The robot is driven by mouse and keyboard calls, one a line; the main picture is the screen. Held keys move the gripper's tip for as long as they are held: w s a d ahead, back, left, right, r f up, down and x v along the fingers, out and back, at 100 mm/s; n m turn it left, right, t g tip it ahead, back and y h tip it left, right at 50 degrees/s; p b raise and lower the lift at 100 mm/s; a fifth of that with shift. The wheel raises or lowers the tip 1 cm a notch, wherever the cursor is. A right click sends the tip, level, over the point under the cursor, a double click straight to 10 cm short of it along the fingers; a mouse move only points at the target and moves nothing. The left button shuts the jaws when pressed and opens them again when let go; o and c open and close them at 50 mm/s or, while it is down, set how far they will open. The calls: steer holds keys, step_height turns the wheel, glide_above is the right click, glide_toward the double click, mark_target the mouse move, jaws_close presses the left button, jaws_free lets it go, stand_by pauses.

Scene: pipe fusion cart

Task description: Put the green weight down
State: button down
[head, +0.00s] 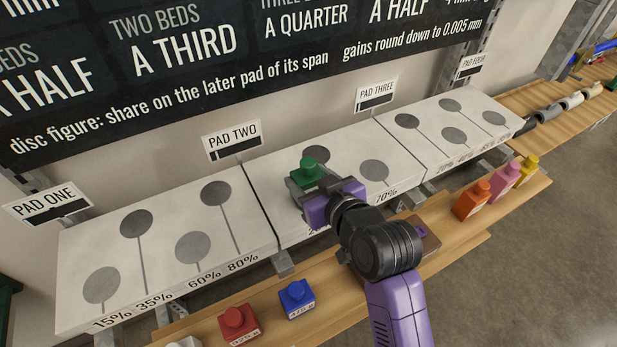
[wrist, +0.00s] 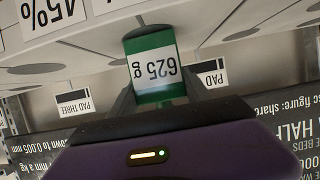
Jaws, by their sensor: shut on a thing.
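The green weight (head: 309,172) is held in my purple gripper (head: 307,184) over the left part of the middle white slab (head: 262,172) in the head view. In the wrist view the green weight (wrist: 150,45) shows a label reading 625 g, upside down, between the two dark fingers. My gripper is shut on it. I cannot tell whether its base touches the slab. My gripper and arm hide the slab surface around it. Two grey discs stay visible on this slab, one behind the weight (head: 316,155) and one to its right (head: 374,171).
A left slab (head: 160,240) and a right slab (head: 450,130) also bear grey discs. On the wooden shelf in front stand red (head: 239,322), blue (head: 296,299), orange (head: 472,201), pink (head: 505,181) and yellow (head: 527,169) weights. Pad signs stand along the back edge.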

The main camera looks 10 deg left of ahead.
steer(key=shift+r, duration=0.1)
steer(key=shift+c, duration=2.4)
jaws_free()
steer(key=shift+f, duration=0.2)
steer(key=shift+r, duration=0.2)
steer(key=v, duration=1.2)
steer(key=shift+b, duration=0.4)
steer(key=shift+f, duration=0.1)
